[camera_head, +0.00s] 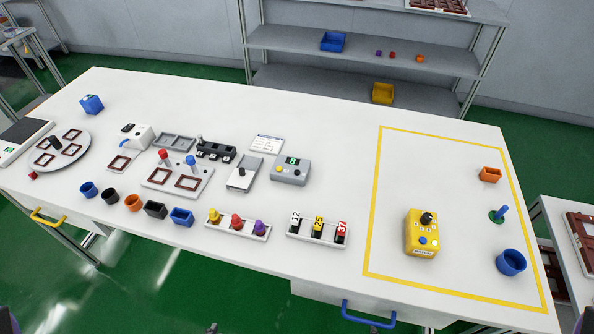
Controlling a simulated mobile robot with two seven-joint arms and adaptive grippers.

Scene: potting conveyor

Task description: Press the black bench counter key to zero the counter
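The bench counter (290,171) is a small grey box near the middle of the white table. Its dark window shows a green digit that looks like 8. Neither of my grippers is in view, so nothing of mine is at the counter.
A grey device (243,174) stands close left of the counter, and a white card (267,143) lies behind. Numbered black pieces stand in a rack (317,241) in front. A yellow control box (422,233) stands inside the yellow outline at right.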

